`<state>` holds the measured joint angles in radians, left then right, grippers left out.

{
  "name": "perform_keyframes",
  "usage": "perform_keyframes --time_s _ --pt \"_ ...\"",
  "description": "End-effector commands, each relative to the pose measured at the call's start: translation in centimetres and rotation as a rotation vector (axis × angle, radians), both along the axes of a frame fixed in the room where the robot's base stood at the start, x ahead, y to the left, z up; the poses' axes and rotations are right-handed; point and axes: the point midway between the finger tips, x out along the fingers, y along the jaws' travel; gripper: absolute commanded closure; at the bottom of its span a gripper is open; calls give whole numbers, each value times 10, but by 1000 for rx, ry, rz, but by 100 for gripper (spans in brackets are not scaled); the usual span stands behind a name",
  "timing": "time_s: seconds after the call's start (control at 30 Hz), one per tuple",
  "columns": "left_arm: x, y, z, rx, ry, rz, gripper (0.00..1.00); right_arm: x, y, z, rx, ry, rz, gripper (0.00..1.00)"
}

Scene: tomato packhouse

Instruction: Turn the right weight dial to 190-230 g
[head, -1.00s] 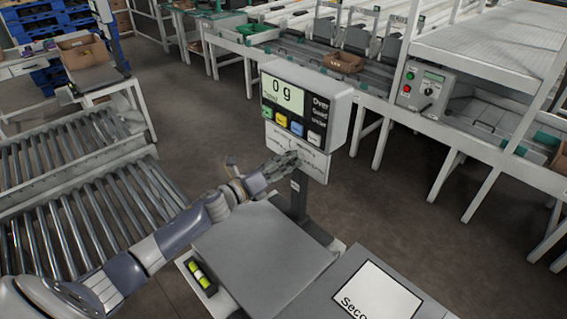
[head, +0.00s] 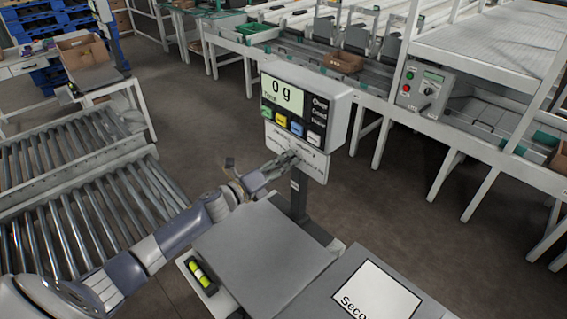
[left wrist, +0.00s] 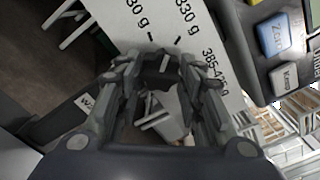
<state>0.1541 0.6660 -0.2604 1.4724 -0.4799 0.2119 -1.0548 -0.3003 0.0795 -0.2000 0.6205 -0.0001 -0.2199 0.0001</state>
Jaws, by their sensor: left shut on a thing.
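The scale's display box (head: 318,100) reads 0 g. Below it is a white panel (head: 283,142) with printed arcs. Labels ending in "30 g" and one reading about "385-425 g" show on the panel around the fingers. The fingers cover part of the scale, so the dial's setting cannot be read. My right gripper is not in view.
A flat grey weighing plate (head: 262,250) lies below the panel, on the near side of the post (head: 298,195). A box with a white label (head: 378,295) is at the lower right. Coloured buttons (head: 282,121) sit just above the panel. Roller conveyors (head: 75,175) are at left.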

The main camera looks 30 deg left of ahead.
Motion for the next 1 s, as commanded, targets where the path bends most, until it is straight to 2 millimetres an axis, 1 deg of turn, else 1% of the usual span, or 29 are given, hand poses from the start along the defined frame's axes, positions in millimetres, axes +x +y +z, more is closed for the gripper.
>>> perform_keyframes --time_s 0.3,0.5,0.8,1.0 --pt "1 1 3 -269 94 4 89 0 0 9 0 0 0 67" --pt "1 1 3 -419 144 3 89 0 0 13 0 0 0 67" --pt "1 2 3 -567 195 4 89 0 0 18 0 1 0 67" --pt "1 2 2 -609 210 5 89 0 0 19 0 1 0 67"
